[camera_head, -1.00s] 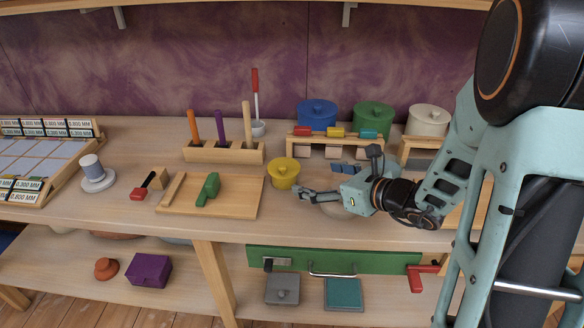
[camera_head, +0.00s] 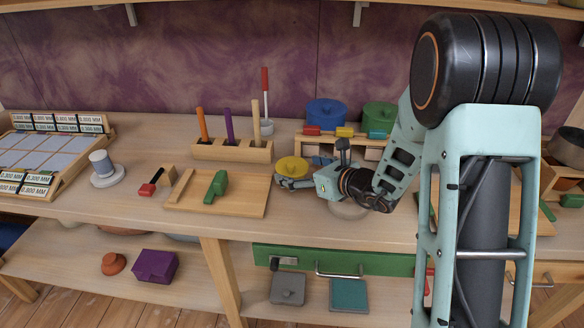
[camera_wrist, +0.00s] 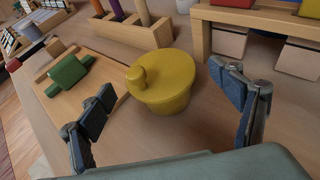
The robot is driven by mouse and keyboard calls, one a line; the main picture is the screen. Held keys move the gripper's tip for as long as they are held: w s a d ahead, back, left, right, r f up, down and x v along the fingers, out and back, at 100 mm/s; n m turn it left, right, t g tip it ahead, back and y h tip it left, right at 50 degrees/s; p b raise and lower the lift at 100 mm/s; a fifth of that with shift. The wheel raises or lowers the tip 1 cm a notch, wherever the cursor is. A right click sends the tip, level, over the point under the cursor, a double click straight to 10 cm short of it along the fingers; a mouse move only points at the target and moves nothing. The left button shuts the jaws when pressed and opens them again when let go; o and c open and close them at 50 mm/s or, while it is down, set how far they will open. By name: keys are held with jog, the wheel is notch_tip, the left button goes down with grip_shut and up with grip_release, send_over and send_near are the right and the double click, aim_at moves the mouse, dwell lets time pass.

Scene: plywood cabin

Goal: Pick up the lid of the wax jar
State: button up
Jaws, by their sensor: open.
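The yellow wax jar (camera_head: 291,172) stands upright on the bench, right of a wooden board. Its flat yellow lid (camera_wrist: 160,76) with a round knob (camera_wrist: 134,78) sits on top in the wrist view. My gripper (camera_head: 288,184) is open and empty, close to the jar's front right side. In the wrist view, the two fingers of my gripper (camera_wrist: 160,82) are spread apart, with the jar beyond and between them. I see no contact. The jar's lower front is partly hidden by my gripper in the head view.
The wooden board (camera_head: 240,206) with a green tool (camera_head: 217,187) lies left of the jar. A wooden block with colored sticks (camera_head: 232,151) stands behind it. A wooden rack (camera_head: 310,148) with blue (camera_head: 326,113) and green (camera_head: 380,116) jars behind is at the back right.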

jog(key=c, duration=1.2)
jog(key=shift+r, duration=0.2)
